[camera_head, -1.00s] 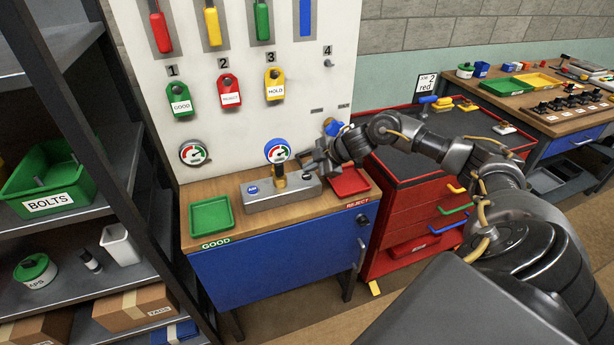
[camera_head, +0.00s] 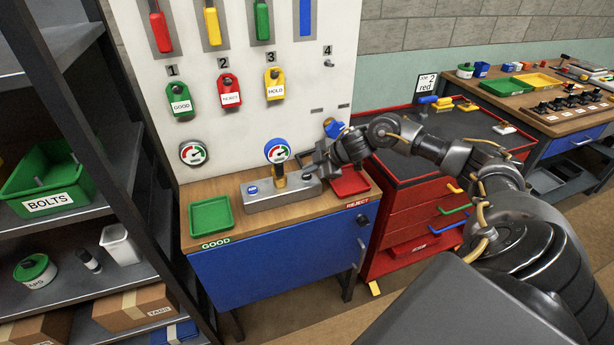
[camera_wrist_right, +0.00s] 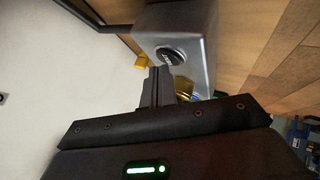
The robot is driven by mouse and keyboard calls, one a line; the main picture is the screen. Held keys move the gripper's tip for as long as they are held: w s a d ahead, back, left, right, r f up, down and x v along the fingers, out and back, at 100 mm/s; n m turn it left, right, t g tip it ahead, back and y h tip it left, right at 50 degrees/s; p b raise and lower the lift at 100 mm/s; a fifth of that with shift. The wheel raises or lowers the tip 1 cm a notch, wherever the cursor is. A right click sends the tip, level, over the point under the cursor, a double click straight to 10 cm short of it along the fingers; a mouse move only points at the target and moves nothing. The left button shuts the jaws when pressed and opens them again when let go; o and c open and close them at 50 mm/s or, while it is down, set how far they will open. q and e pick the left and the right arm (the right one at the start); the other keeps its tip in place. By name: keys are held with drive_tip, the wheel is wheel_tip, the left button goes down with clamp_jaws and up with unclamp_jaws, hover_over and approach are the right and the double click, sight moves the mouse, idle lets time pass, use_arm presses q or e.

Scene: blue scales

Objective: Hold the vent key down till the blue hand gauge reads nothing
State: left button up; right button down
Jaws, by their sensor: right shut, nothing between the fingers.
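A blue round mark (camera_head: 252,190) is at the block's left end. My right gripper (camera_head: 310,173) is at the block's right end, shut and empty. In the right wrist view, a round black key (camera_wrist_right: 169,57) with small lettering sits on the block (camera_wrist_right: 202,50). The shut fingertips (camera_wrist_right: 160,70) are close to the key; I cannot tell whether they touch. My left gripper is out of view.
A second gauge (camera_head: 193,153) is on the white panel (camera_head: 140,60). A green tray (camera_head: 211,232) is left of the block, and a red tray (camera_head: 349,187) is right, close to my gripper. A red cabinet (camera_head: 410,205) stands right of the bench.

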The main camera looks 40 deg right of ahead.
sight(311, 177)
drive_tip(key=shift+f, duration=0.4)
idle(1.6)
drive_tip(key=shift+r, duration=0.15)
drive_tip(key=shift+r+p, duration=0.7)
drive_tip(key=shift+p, duration=0.05)
wheel_tip(311, 177, up, 5)
drive_tip(key=p, duration=0.5)
idle(0.4)
